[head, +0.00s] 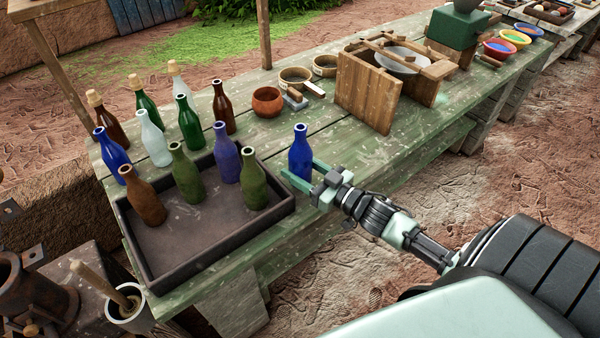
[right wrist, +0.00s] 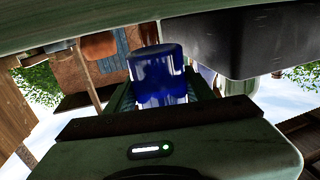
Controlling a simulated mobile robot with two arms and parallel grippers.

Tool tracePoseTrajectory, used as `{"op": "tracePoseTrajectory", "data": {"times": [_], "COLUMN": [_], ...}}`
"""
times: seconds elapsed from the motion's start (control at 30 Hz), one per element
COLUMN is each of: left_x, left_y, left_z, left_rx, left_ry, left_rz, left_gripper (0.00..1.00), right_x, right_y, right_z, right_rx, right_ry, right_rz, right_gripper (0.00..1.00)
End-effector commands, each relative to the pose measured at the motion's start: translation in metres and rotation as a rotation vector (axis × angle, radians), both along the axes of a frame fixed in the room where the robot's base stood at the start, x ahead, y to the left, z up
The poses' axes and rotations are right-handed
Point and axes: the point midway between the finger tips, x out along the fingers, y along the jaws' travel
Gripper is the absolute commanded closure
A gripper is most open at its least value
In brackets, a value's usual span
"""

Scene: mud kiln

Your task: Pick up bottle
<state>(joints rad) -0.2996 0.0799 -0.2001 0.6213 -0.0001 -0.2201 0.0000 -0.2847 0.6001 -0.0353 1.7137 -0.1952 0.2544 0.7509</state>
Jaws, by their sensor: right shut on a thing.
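A blue glass bottle (head: 300,156) stands upright, or nearly so, beside the right end of the dark tray in the head view. My right gripper (head: 298,174) is shut on it, with its green fingers around the lower body. In the right wrist view the blue bottle (right wrist: 158,75) sits between the fingers, its base end toward the camera. I cannot tell clearly whether its base touches the table. My left gripper is not in view.
A dark tray (head: 165,268) holds several brown, green and purple bottles. Several more bottles, some corked, stand behind it on the green table (head: 330,125). A clay pot (head: 267,101), sieves and a wooden frame (head: 368,92) stand farther back.

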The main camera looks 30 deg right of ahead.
Motion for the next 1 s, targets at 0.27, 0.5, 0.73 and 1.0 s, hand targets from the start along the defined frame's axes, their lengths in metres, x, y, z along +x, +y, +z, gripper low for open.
{"op": "tracePoseTrajectory", "data": {"times": [0.27, 0.5, 0.73, 1.0], "left_x": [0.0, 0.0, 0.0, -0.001], "left_y": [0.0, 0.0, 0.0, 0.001], "left_z": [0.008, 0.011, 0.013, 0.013], "left_rx": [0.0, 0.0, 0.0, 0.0], "left_ry": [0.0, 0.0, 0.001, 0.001], "left_rz": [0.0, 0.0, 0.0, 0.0], "left_gripper": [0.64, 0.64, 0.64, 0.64], "right_x": [0.0, 0.0, 0.0, -0.003], "right_y": [0.001, 0.0, 0.0, 0.003], "right_z": [0.077, 0.138, 0.168, 0.17], "right_rx": [-0.005, -0.004, -0.001, 0.004], "right_ry": [-0.006, -0.003, -0.001, 0.002], "right_rz": [0.005, 0.002, 0.001, -0.001], "right_gripper": [0.95, 0.95, 0.95, 0.95]}}
